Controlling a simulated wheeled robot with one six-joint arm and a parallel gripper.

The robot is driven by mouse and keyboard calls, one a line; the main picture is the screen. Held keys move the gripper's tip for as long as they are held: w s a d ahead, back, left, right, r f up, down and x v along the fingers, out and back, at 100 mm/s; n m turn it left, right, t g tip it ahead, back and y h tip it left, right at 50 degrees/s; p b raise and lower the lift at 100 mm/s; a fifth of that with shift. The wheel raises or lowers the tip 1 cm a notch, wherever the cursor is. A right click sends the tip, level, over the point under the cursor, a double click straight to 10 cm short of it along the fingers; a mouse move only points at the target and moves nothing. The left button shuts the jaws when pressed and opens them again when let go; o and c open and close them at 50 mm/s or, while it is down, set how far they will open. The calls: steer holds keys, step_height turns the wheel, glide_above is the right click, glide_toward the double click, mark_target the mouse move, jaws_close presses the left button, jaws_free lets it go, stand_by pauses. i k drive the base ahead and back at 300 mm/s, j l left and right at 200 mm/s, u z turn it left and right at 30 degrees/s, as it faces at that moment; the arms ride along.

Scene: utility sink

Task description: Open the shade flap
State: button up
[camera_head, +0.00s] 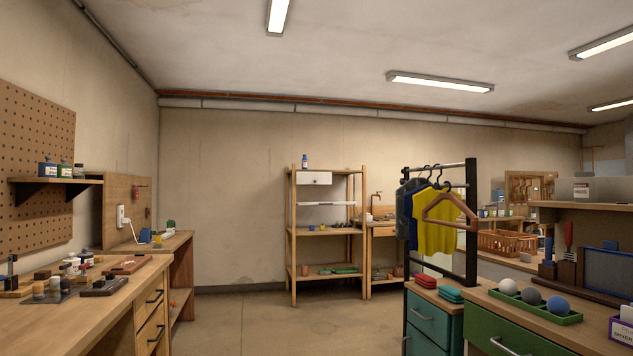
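I cannot make out a shade flap for certain in the head view. A wooden-framed opening (530,187) shows far off at the back right, too small to tell whether it has a flap. A dark blue framed panel (606,272) stands on the right workbench, cut by the picture's right edge; I cannot tell what it is. My gripper is not in view.
A workbench (110,312) runs along the left. A wooden shelf unit (293,240) stands at the back wall. At right are a clothes rack (471,225), a teal drawer cabinet (428,322) and a green drawer (510,325). The middle floor (270,325) is clear.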

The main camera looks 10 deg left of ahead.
mark_target(302, 177)
steer(key=i+j+u, duration=0.2)
steer(key=i+u, duration=0.15)
steer(key=i, duration=0.25)
steer(key=i+j+u, duration=0.25)
steer(key=i, duration=0.6)
steer(key=i+u, duration=0.2)
steer(key=i, duration=3.9)
